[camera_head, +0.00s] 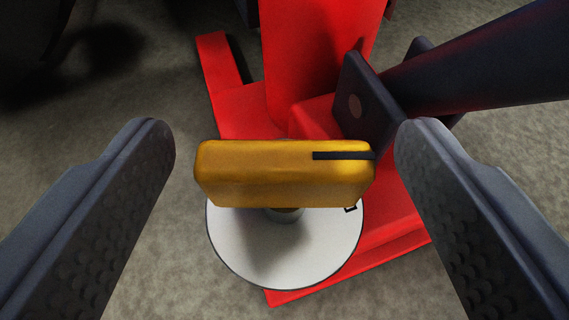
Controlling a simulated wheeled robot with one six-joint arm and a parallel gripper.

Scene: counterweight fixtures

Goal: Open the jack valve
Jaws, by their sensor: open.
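The jack valve has a yellow bar-shaped handle (285,180) that lies crosswise in the picture, with a black stripe near its right end. It sits on a short grey stem over a round white dial plate (285,255). A small black mark shows on the dial just below the handle's right end. My gripper (285,145) is open, with one finger on each side of the handle. Both fingers appear apart from the handle, with a wider gap on the left than on the right.
The red jack body (318,60) rises behind the handle, and its red base (400,230) spreads under the dial. A dark bracket (365,105) and a thick dark bar (480,65) extend to the upper right, close to my right finger. Bare grey floor (130,95) lies to the left.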

